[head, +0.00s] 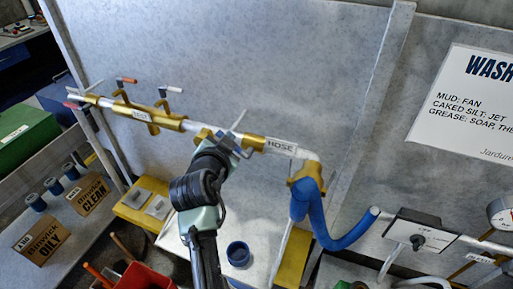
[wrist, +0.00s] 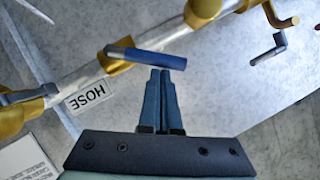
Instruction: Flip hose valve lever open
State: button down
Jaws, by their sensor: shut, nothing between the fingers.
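The hose valve is a brass body (head: 252,141) on the pale pipe beside the HOSE label (head: 281,147). In the wrist view its lever has a blue handle (wrist: 148,58) lying nearly crosswise in the picture, at an angle to the pipe (wrist: 75,78). My gripper (wrist: 160,72) is shut and empty, with its fingertips right at the handle's lower edge; I cannot tell whether they touch. In the head view my gripper (head: 230,143) is in front of the valve and hides part of it and the handle.
Other brass valves with an orange-tipped lever (head: 126,80) and a white-tipped lever (head: 172,89) are farther left on the pipe. A blue hose (head: 330,236) hangs at the right. A yellow block (head: 138,203) and a red bin (head: 147,276) are below. The grey panel behind is bare.

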jog(key=shift+w+a+f+n+g+h+b, duration=0.35)
jog(key=shift+a+f+n+h+b, duration=0.45)
jog(key=shift+n+b, duration=0.3)
jog(key=shift+w+a+f+n+g+h+b, duration=0.2)
jog(key=shift+a+f+n+g+h+b, duration=0.35)
jog(key=shift+f+n+b, duration=0.45)
jog(key=shift+r+h, duration=0.1)
jog(key=shift+h, duration=0.15)
jog(key=shift+s+r, duration=0.1)
jog(key=shift+r, duration=0.05)
